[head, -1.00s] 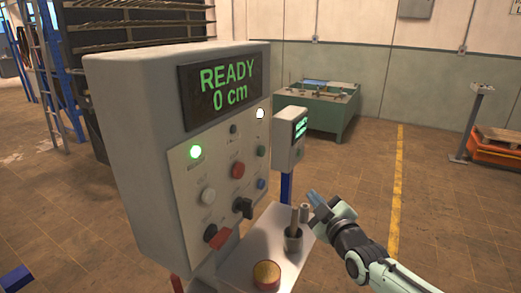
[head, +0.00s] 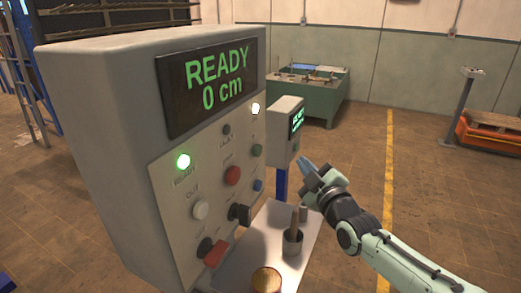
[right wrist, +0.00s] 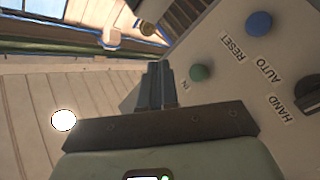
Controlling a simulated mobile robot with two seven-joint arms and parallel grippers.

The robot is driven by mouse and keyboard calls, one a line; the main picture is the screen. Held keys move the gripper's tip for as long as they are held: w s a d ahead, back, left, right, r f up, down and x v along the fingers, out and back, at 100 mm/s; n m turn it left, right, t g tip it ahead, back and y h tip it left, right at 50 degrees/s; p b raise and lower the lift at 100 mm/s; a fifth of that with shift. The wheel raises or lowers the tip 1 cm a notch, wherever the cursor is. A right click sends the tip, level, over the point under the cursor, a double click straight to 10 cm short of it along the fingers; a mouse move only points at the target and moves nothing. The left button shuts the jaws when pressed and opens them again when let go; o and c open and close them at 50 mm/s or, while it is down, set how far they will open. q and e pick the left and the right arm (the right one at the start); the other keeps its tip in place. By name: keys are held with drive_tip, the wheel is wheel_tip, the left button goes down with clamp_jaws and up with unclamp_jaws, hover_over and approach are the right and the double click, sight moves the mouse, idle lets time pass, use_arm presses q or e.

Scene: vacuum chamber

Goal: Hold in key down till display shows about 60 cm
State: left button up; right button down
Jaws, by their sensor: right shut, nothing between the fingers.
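The control box (head: 90,120) stands at the left in the head view. Its display (head: 212,88) reads "READY 0 cm" in green. The green IN key (head: 257,150) is on the right side of its front panel; in the right wrist view the key (right wrist: 199,72) sits beside its "IN" label. My right gripper (head: 308,168) is shut and empty, to the right of the panel and apart from the key. In the right wrist view its fingers (right wrist: 158,85) point up the picture, just left of the key. My left gripper is not in view.
The panel also has a white OUT button (head: 200,210), a red button (head: 232,175), a blue RESET button (head: 257,185), a black HAND/AUTO knob (head: 240,214) and a red-handled switch (head: 213,252). A smaller display box (head: 284,130) stands behind.

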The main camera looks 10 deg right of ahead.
sight(258, 151)
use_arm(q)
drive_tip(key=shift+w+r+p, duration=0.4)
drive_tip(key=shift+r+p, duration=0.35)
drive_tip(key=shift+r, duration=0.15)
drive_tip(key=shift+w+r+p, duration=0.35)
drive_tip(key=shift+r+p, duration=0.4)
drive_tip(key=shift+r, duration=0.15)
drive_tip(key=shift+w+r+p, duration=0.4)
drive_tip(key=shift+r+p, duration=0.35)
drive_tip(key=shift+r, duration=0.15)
use_arm(e)
drive_tip(key=w+a, duration=0.4)
drive_tip(key=a, duration=0.2)
drive_tip(key=shift+w+a, duration=0.25)
drive_tip(key=shift+a, duration=0.05)
drive_tip(key=shift+w+a, duration=0.1)
drive_tip(key=shift+a, duration=0.05)
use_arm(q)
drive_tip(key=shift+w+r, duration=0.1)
use_arm(e)
drive_tip(key=shift+w+a, duration=0.15)
drive_tip(key=shift+a, duration=0.05)
